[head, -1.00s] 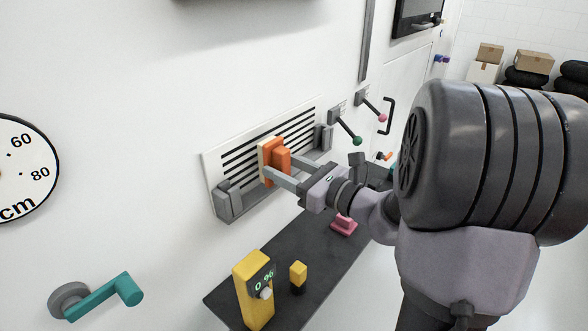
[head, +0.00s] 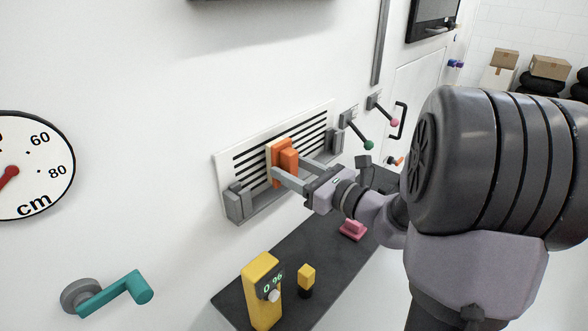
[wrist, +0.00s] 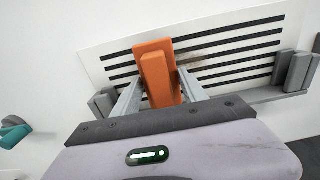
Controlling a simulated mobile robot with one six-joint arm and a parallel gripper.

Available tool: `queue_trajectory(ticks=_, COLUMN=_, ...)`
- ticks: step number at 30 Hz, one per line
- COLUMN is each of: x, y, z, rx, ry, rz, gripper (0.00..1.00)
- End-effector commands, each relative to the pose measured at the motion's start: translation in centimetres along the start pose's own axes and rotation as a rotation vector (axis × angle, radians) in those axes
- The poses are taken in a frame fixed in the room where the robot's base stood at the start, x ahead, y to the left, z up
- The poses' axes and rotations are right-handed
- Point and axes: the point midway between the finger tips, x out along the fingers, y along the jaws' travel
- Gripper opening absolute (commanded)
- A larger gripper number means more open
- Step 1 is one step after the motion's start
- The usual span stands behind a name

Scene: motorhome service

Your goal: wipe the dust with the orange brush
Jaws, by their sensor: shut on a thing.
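The orange brush (head: 289,160) is held upright by its block against a white vent panel (head: 225,165) with black slots on the wall. My gripper (head: 283,172) is shut on the brush, one finger on each side; it also shows in the wrist view (wrist: 160,88). The brush's pale face is toward the panel; whether it touches cannot be told. In the wrist view, a brownish dust smudge (wrist: 207,56) lies on the panel just right of the brush. Any dust behind the brush is hidden.
Grey brackets (head: 238,203) stand at the panel's lower corners. Below is a dark shelf (head: 290,262) with a yellow meter (head: 262,290), a small yellow-topped item (head: 306,276) and a pink block (head: 353,230). Green- and pink-knobbed levers (head: 368,145) stick out right of the panel.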

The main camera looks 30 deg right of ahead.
Motion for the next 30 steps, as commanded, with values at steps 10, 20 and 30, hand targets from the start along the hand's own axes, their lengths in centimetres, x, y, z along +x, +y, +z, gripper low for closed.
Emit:
queue_trajectory(ticks=10, x=0.7, y=0.0, z=0.0, rx=-0.001, ry=0.000, rz=0.000, gripper=0.18)
queue_trajectory(ticks=20, x=1.4, y=0.0, z=0.0, rx=0.000, ry=0.000, rz=0.000, gripper=0.18)
queue_trajectory(ticks=30, x=1.1, y=-3.4, z=0.0, rx=0.000, ry=0.000, rz=-0.002, gripper=0.18)
